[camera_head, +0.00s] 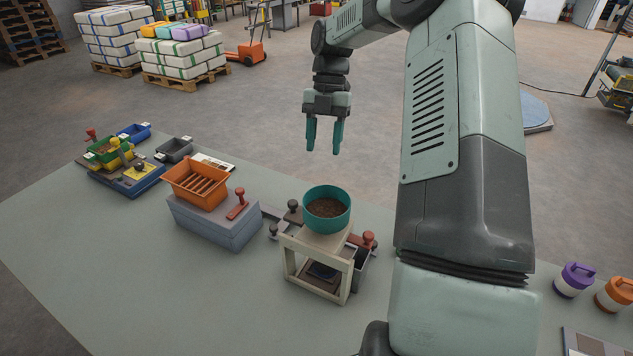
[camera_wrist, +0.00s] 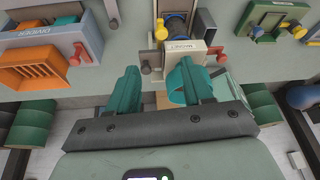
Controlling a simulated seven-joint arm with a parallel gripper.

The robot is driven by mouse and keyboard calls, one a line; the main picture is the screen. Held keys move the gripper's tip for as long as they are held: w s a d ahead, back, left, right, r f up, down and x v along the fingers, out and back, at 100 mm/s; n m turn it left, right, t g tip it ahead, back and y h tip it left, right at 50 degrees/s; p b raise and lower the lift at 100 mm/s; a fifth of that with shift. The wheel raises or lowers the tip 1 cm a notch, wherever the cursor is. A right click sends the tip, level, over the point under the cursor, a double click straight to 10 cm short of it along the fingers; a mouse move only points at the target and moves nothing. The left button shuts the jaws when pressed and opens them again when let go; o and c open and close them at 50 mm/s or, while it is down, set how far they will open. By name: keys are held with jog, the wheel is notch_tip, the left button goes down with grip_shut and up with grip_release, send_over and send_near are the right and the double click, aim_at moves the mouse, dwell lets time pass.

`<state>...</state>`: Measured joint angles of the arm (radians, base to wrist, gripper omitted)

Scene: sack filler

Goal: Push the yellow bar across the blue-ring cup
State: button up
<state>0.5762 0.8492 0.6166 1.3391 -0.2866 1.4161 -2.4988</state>
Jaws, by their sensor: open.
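My gripper (camera_head: 324,137) hangs open and empty in the air, fingers down, beyond the teal bowl in the head view. Its two teal fingers (camera_wrist: 155,88) also show apart in the wrist view, with nothing held between them. In the wrist view, a round blue part (camera_wrist: 177,26) at the top middle may be the blue-ring cup; its inside is unclear. A small yellow piece (camera_wrist: 161,31) beside it may be an end of the yellow bar. The gripper is apart from both. In the head view I cannot make out this pair.
A teal bowl (camera_head: 327,225) of brown material tops a pale stand (camera_head: 343,284). An orange slatted tray (camera_head: 184,196) sits on a grey box (camera_head: 214,220) beside a red handle (camera_head: 238,205). Lidded purple (camera_head: 575,279) and orange (camera_head: 616,294) jars stand right. The front-left table is clear.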

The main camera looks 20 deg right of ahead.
jog(key=shift+n, duration=0.3)
jog(key=x, duration=1.1)
jog(key=shift+d+f, duration=0.2)
jog(key=shift+f, duration=0.15)
grip_shut()
